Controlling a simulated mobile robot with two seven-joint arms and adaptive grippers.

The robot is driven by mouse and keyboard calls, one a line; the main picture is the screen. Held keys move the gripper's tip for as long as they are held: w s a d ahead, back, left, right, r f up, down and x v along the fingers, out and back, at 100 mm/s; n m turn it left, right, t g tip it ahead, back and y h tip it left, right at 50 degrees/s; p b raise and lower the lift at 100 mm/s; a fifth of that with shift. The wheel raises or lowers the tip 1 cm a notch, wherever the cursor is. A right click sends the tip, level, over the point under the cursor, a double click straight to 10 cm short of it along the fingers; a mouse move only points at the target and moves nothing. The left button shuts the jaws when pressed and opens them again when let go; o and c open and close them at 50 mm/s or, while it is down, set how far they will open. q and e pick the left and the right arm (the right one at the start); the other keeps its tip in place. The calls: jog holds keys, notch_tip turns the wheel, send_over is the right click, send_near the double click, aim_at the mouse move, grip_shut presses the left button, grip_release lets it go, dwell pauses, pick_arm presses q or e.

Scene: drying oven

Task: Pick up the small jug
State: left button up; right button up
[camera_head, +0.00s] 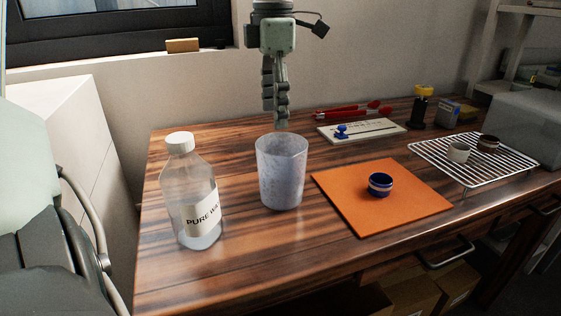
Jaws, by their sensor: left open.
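The small jug (281,178) is a translucent, bluish-white vessel with a wide mouth and a small spout at its rim. It stands upright on the wooden table in the middle of the view. My left gripper (281,122) points down from the top, just above or behind the jug's far rim. It is open and empty, seen nearly edge-on, so the gap between its fingers is hard to see. I cannot tell its exact depth relative to the jug. My right gripper is not in view.
A PURE WA-labelled bottle (188,208) stands left of the jug. A wire rack (498,170) bears two small cups. A white board (378,131) lies behind. Bare table (270,260) is in front.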

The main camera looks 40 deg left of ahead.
aim_at(273, 141)
pick_arm(q)
jog(key=f, duration=0.2)
jog(key=shift+s+d+f, duration=0.1)
jog(key=shift+s+f, duration=0.1)
jog(key=shift+f, duration=0.15)
jog(key=f, duration=0.3)
jog(key=shift+s+f, duration=0.2)
jog(key=shift+f, duration=0.45)
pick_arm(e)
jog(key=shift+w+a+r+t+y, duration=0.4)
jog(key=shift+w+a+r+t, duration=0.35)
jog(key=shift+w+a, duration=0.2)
pick_arm(q)
jog(key=shift+c, duration=0.6)
grip_shut()
